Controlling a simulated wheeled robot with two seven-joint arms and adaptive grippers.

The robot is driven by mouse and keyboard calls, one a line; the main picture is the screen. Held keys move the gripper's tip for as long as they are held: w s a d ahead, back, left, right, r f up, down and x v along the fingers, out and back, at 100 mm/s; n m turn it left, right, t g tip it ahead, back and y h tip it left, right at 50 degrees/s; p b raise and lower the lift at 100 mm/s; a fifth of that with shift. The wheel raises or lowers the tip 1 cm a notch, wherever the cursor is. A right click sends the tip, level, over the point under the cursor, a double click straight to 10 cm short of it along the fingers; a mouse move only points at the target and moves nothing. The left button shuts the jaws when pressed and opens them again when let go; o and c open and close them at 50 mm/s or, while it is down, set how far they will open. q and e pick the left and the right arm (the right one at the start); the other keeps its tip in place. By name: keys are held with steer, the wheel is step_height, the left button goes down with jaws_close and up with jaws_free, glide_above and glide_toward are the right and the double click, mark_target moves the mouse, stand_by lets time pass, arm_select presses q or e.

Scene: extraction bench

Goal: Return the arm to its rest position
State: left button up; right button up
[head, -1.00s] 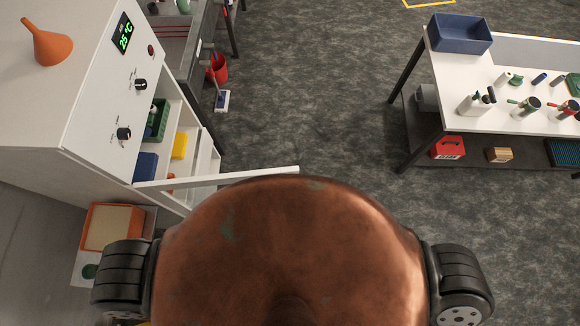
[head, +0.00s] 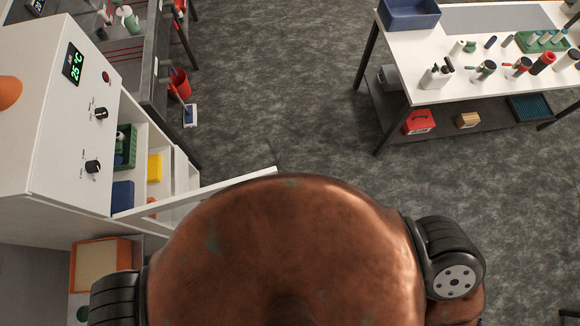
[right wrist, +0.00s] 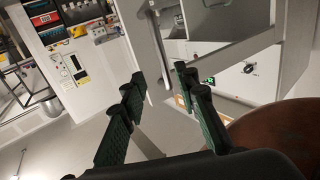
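My right gripper (right wrist: 158,82) shows in the right wrist view with its two dark green and black fingers spread apart. Nothing is between them. The fingers point up the picture, with part of my copper-coloured body at the lower right. Neither gripper shows in the head view; there I see only my own copper body and dark shoulder joints at the bottom. My left gripper is in no view.
A white cabinet (head: 50,132) with a green 25 °C display stands at left, its door (head: 215,189) open towards my body. A white workbench (head: 425,84) with a blue bin (head: 409,14) stands at upper right. The grey floor (head: 275,90) between is clear.

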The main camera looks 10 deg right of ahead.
stand_by(0.6)
steer(key=d+f+g+h+b, duration=0.25)
steer(key=d+f, duration=0.25)
steer(key=f, duration=0.9)
steer(key=d+f+m+g+h+b, duration=0.1)
steer(key=d+f+g+h+b, duration=0.15)
steer(key=d+f, duration=0.7)
steer(key=d+f+g+h+b, duration=0.1)
steer(key=d+f+b, duration=0.15)
steer(key=f, duration=1.45)
arm_select(q)
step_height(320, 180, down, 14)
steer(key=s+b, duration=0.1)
steer(key=b, duration=0.5)
steer(key=shift+b, duration=0.3)
arm_select(e)
steer(key=s+d+f+m+g+h, duration=0.2)
steer(key=s+d+f+g, duration=0.2)
steer(key=s+f, duration=0.3)
steer(key=s+d+f+m+g+h, duration=0.2)
steer(key=s+d+f+g, duration=0.2)
steer(key=f, duration=1.1)
steer(key=s+d, duration=0.3)
steer(key=shift+s+f, duration=0.15)
steer(key=shift+s, duration=0.2)
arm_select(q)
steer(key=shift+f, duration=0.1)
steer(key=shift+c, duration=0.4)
